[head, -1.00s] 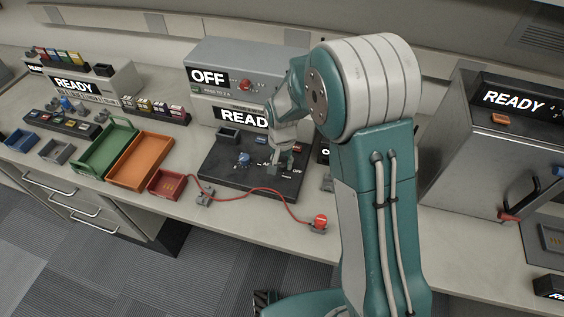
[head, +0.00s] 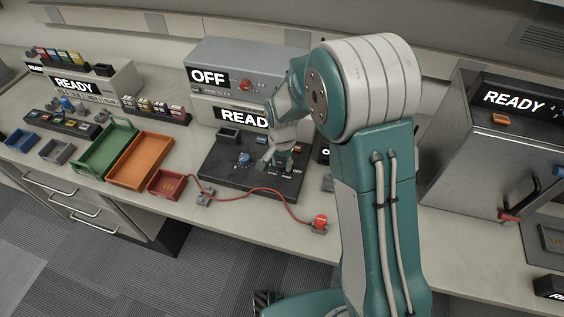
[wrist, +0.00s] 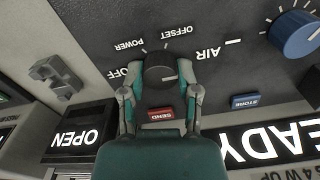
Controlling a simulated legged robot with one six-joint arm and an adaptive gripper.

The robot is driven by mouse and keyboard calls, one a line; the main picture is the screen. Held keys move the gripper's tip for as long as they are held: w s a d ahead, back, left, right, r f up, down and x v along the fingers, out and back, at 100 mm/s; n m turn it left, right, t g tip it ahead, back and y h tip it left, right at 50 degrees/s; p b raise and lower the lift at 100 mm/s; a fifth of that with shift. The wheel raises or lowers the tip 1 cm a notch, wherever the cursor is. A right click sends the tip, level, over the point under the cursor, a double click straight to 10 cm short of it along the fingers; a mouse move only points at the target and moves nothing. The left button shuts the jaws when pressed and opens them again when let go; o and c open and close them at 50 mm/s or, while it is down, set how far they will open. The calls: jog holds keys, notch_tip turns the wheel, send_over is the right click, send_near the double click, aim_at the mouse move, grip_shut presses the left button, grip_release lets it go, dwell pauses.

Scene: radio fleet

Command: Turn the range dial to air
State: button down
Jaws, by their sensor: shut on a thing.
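The black range dial (wrist: 160,70) sits on the dark panel (wrist: 95,20) in the wrist view, with OFF, POWER, OFFSET and AIR printed around it, upside down in this view. My gripper (wrist: 160,86) is shut on the dial, one finger at each side. In the head view my gripper (head: 281,156) is down at the right part of the dark panel (head: 228,179) and hides the dial.
A blue knob (wrist: 296,36) is near the dial; it shows in the head view too (head: 244,159). A red SEND button (wrist: 161,114) and blue STORE button (wrist: 245,101) are close by. A red cable (head: 262,190) crosses the panel front. Trays (head: 139,160) stand left.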

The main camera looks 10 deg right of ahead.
aim_at(281, 163)
jog(key=shift+w, duration=0.2)
jog(key=shift+c, duration=1.7)
grip_release()
jog(key=shift+a, duration=0.1)
jog(key=shift+s, duration=0.1)
jog(key=shift+r, duration=0.1)
notch_tip(281, 163, up, 12)
